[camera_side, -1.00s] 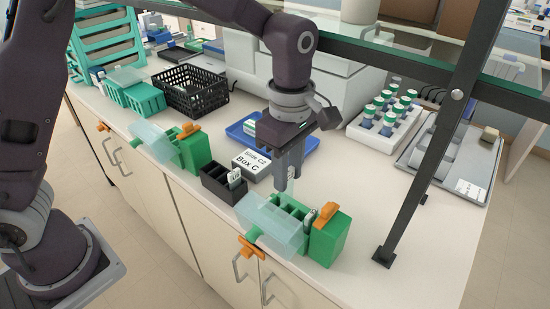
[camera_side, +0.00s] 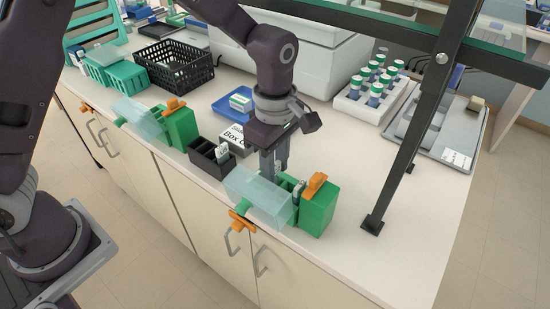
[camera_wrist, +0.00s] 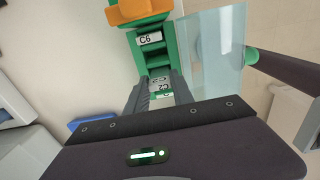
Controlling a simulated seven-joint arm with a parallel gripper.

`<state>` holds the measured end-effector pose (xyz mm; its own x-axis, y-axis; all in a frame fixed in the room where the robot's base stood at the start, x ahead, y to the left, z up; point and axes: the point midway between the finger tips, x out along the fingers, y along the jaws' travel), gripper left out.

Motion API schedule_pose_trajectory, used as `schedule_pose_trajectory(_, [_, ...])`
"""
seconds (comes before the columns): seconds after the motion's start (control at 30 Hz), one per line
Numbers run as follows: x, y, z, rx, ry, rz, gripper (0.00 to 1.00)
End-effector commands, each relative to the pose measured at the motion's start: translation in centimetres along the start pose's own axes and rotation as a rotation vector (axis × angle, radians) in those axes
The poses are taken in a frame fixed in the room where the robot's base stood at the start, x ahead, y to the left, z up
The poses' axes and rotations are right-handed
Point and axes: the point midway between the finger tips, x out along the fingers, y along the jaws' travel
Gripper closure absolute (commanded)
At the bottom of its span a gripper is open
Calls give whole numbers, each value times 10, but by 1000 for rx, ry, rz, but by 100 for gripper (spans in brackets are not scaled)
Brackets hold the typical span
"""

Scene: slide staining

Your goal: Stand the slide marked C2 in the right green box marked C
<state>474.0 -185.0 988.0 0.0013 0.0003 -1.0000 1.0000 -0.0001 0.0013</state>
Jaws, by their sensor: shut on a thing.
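The right green box (camera_side: 317,212) stands near the counter's front edge with its clear lid (camera_side: 262,196) swung open. My gripper (camera_side: 272,172) points down at the left end of this box, behind the lid. In the wrist view my gripper (camera_wrist: 161,92) is shut on a slide (camera_wrist: 162,86) whose white label seems to read C2 upside down. The slide is over or in the box's slots; its lower end is hidden, so I cannot tell its depth. A slide marked C6 (camera_wrist: 149,39) stands in the box near the orange latch.
A black rack (camera_side: 208,160) holding a slide stands left of my gripper, before the Box C card (camera_side: 234,137). Another green box (camera_side: 181,128) stands farther left. A black shelf post (camera_side: 395,180) rises at the right.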

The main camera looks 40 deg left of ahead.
Motion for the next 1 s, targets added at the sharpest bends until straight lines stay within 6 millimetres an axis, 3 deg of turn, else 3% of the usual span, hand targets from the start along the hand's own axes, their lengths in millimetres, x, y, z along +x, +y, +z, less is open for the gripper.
schedule_pose_trajectory(0.37, [3, 0, 0, 0, 0, 0, 100])
schedule_pose_trajectory(0.4, [3, 0, 0, 0, 0, 0, 69])
schedule_pose_trajectory(0.53, [3, 0, 0, 0, 0, 0, 46])
schedule_pose_trajectory(0.83, [1, 0, 0, 0, -1, 1, 46])
schedule_pose_trajectory(1.0, [-30, 1, 1, 1, -2, 5, 46])
